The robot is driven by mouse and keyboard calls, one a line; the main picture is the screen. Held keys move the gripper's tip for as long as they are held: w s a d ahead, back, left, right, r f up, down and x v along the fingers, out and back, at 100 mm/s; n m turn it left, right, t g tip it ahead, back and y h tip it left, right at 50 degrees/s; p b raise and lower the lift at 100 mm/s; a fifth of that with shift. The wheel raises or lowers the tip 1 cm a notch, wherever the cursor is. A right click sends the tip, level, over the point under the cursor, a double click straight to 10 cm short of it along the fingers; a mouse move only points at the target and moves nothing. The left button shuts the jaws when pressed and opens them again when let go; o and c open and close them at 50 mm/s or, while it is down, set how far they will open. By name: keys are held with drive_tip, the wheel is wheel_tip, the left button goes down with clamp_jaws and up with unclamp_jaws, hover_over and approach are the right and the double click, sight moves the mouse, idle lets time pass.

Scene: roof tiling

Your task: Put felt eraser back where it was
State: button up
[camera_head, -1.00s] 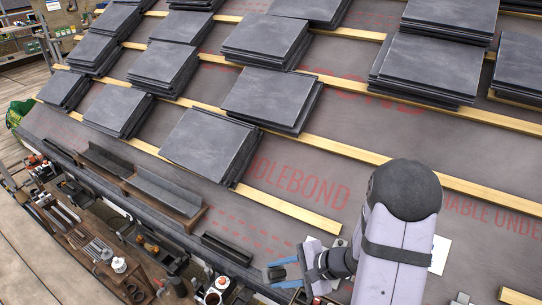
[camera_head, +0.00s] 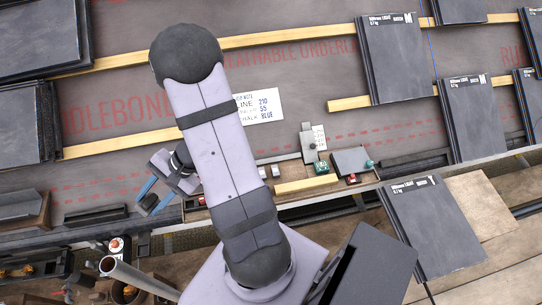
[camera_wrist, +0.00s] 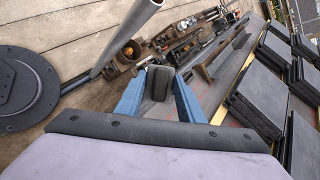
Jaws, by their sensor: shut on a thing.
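My gripper (camera_head: 145,203) is at the left of my arm in the head view, with blue fingers over the lower edge of the roof. In the wrist view my gripper (camera_wrist: 158,95) is shut on a dark grey block, the felt eraser (camera_wrist: 158,80), held between the two blue fingers. The eraser is clear of any surface in that view, as far as I can tell. In the head view it is too small to make out between the fingers.
A narrow ledge along the eave holds a pale wooden block (camera_head: 306,185), a grey box (camera_head: 351,161) and small tools. A white note card (camera_head: 257,106) lies on the underlay. Slate stacks (camera_head: 391,68) stand right; a loose slate (camera_head: 432,226) lies lower right. A grey pole (camera_head: 140,277) rises near my gripper.

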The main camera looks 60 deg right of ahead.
drive_tip(key=s+d+f+n+g+h+b, duration=0.2)
drive_tip(key=s+d+f+n+g+b, duration=0.25)
drive_tip(key=d+f+n+b, duration=0.5)
drive_tip(key=s+d+f+n+g+h+b, duration=0.3)
drive_tip(key=d+f+n+g+b, duration=0.25)
drive_tip(key=d, duration=0.75)
drive_tip(key=s+d+f+n+h+b, duration=0.1)
drive_tip(key=s+d+n+h+b, duration=0.2)
drive_tip(key=d, duration=0.6)
drive_tip(key=s+d+f+n+t+h+b, duration=0.1)
drive_tip(key=s+d+n+b, duration=0.1)
drive_tip(key=s+d+n, duration=0.45)
drive_tip(key=s+d+f+n+h+b, duration=0.1)
drive_tip(key=s+d+f+h+b, duration=0.15)
drive_tip(key=d, duration=0.85)
drive_tip(key=shift+m, duration=0.25)
drive_tip(key=shift+s+a+f+b, duration=0.1)
drive_tip(key=shift+f+b, duration=0.1)
drive_tip(key=shift+f, duration=2.1)
drive_tip(key=shift+s+a+f+b, duration=0.1)
drive_tip(key=shift+f+b, duration=0.1)
drive_tip(key=shift+f, duration=2.1)
drive_tip(key=shift+f, duration=0.1)
drive_tip(key=o, duration=0.9)
